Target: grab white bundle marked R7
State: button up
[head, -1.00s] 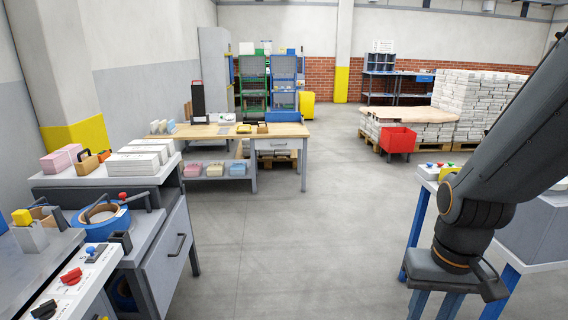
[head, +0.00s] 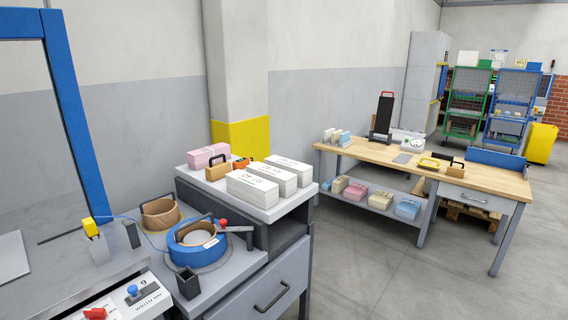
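Three white bundles lie side by side on the light top of a grey cabinet in the head view: a near one (head: 252,188), a middle one (head: 273,177) and a far one (head: 288,170). The marks are too small to read, so I cannot tell which bundle is R7. My gripper is not in view.
A blue strapping reel (head: 196,245) sits on the lower bench. A wooden-topped table (head: 385,152) stands right, with open floor (head: 390,280) before it.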

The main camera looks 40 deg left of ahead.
aim_at(264, 193)
jog(key=u, duration=0.55)
jog(key=i, duration=1.5)
jog(key=u, duration=1.7)
jog(key=i, duration=1)
jog(key=u, duration=0.45)
